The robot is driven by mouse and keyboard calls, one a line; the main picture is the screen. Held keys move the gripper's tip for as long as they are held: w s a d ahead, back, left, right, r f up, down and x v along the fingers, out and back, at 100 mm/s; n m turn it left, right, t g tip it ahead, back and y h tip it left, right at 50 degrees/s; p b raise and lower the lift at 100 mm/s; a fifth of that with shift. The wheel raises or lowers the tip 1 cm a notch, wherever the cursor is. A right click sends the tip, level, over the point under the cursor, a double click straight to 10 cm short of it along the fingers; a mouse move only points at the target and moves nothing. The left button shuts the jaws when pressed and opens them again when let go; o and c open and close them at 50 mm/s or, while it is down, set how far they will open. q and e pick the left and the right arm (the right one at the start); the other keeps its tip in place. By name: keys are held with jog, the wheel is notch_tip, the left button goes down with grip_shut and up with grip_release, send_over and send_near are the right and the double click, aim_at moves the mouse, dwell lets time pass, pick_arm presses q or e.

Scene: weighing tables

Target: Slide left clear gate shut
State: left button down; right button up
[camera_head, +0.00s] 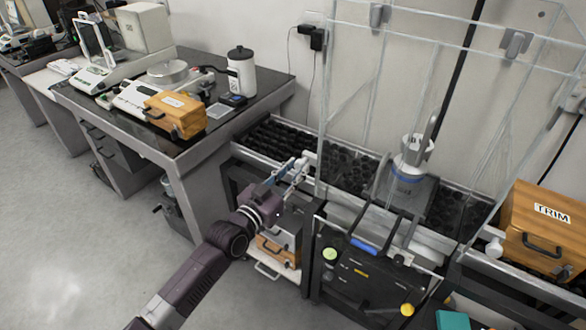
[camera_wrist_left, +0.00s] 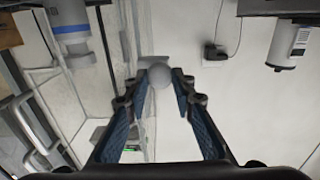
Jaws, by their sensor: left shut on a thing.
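A tall clear enclosure with pale edges stands at right in the head view. Its left clear gate (camera_head: 345,95) has a white round knob (camera_head: 308,159) at its lower left. My left gripper (camera_head: 301,166) reaches this knob from the front left. In the left wrist view, the knob (camera_wrist_left: 160,77) sits between the fingertips of my left gripper (camera_wrist_left: 163,82), which is shut on it. The clear panel (camera_wrist_left: 142,30) runs beside the knob there. How far the gate stands open is hard to tell. My right gripper is not in view.
A grey-white device with a blue band (camera_head: 408,178) stands inside the enclosure. A wooden TRIM box (camera_head: 545,228) is at right, near a second white knob (camera_head: 494,247). A dark bench (camera_head: 225,125) with scales stands at left. A black panel (camera_head: 365,275) stands in front.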

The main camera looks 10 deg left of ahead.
pick_arm(q)
jog(key=c, duration=2)
grip_release()
jog(key=shift+f, duration=0.4)
jog(key=o, duration=0.4)
jog(key=shift+r, duration=0.1)
jog(key=v, duration=1.2)
jog(key=shift+r, duration=0.1)
